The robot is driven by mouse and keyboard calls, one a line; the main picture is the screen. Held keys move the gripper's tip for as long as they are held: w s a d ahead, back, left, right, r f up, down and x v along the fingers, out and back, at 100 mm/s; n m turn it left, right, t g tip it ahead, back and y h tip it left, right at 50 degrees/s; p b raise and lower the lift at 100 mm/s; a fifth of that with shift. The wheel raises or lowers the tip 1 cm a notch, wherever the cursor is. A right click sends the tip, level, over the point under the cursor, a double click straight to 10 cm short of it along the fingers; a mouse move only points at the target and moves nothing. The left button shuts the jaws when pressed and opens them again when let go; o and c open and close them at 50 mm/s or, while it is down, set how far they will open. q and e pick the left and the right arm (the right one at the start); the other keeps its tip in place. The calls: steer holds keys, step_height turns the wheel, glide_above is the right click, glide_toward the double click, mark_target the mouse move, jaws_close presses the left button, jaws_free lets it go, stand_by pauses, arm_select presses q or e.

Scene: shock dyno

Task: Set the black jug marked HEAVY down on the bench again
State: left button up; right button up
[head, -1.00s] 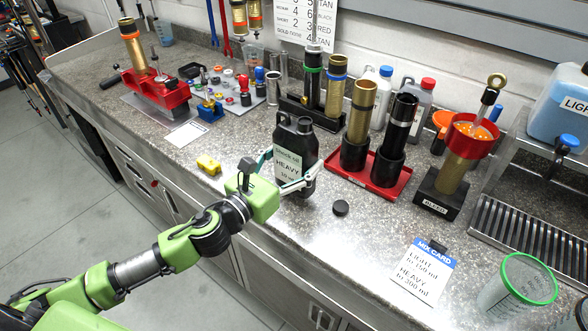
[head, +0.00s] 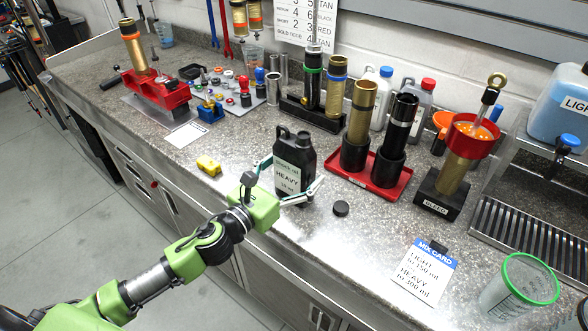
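The black jug (head: 294,150) with a pale label reading HEAVY stands upright near the middle of the bench (head: 235,165). Its base appears to be on the bench top, partly hidden by my gripper. My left gripper (head: 294,172) is in front of the jug, low down, with one finger on each side. The fingers look spread, and the right one stands a little off the jug's side, so the gripper looks open around it. My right gripper is not in view.
A black cap (head: 341,208) lies just right of the jug. A yellow block (head: 208,166) lies to its left. The red tray (head: 350,178) with tall cylinders is close behind right. The mix card (head: 424,270) and a green-rimmed beaker (head: 520,287) are at front right.

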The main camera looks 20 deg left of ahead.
arm_select(q)
steer(key=shift+r, duration=0.1)
steer(key=shift+s+a, duration=0.1)
steer(key=shift+s, duration=0.2)
steer(key=b+v, duration=0.3)
steer(key=v, duration=0.6)
steer(key=shift+s+a, duration=0.1)
steer(key=shift+s, duration=0.1)
steer(key=shift+b+v, duration=0.45)
steer(key=shift+v, duration=0.55)
